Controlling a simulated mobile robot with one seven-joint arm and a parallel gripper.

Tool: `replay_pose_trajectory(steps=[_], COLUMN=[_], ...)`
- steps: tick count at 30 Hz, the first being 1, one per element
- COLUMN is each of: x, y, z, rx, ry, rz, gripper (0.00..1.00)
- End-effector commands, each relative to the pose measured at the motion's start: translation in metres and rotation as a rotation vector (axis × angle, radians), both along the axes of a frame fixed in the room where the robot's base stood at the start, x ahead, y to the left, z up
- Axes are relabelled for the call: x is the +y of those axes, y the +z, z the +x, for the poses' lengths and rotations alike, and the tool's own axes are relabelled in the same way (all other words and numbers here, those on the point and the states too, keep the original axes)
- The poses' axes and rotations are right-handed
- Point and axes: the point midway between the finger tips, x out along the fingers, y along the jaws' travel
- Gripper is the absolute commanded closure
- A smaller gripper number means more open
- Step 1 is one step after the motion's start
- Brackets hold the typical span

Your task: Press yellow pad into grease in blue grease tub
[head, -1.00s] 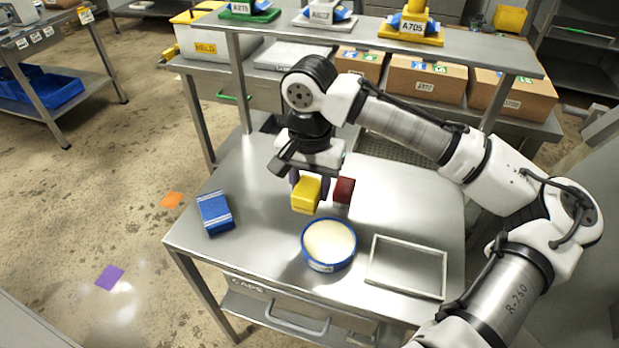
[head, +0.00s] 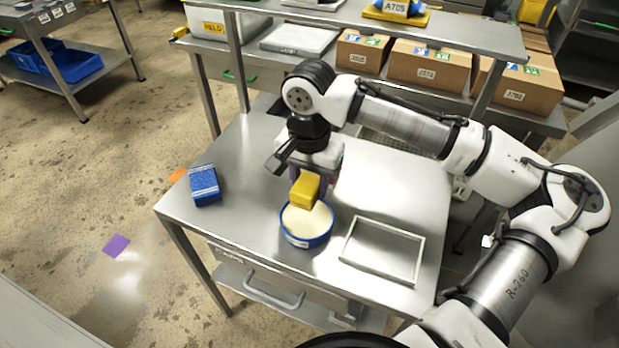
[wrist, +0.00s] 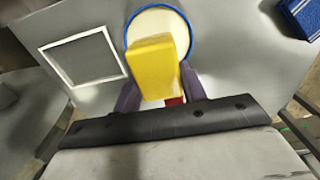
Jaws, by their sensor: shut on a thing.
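The yellow pad (head: 304,190) is held by my gripper (head: 312,180), which is shut on it. In the wrist view the yellow pad (wrist: 153,68) sits between the dark fingers of my gripper (wrist: 160,92). The blue grease tub (head: 307,239) stands on the steel table, filled with pale cream grease (head: 305,219). In the head view the pad overlaps the tub's far rim. In the wrist view it covers part of the grease in the tub (wrist: 185,22). I cannot tell whether the pad touches the grease.
A blue sponge-like block (head: 204,185) lies on the table's left side. A thin square frame (head: 349,237) lies right of the tub. A red thing (wrist: 175,101) shows partly behind the pad. A shelf with cardboard boxes (head: 430,67) stands behind the table (head: 240,160).

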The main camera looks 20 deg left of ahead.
Motion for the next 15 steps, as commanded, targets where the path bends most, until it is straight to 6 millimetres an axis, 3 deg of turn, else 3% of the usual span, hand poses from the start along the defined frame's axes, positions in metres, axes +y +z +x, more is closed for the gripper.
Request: replay_pose_trajectory(steps=[15], x=[0.000], y=[-0.050], z=[0.000], rx=[0.000], ry=[0.001], rz=[-0.001], gripper=[0.77])
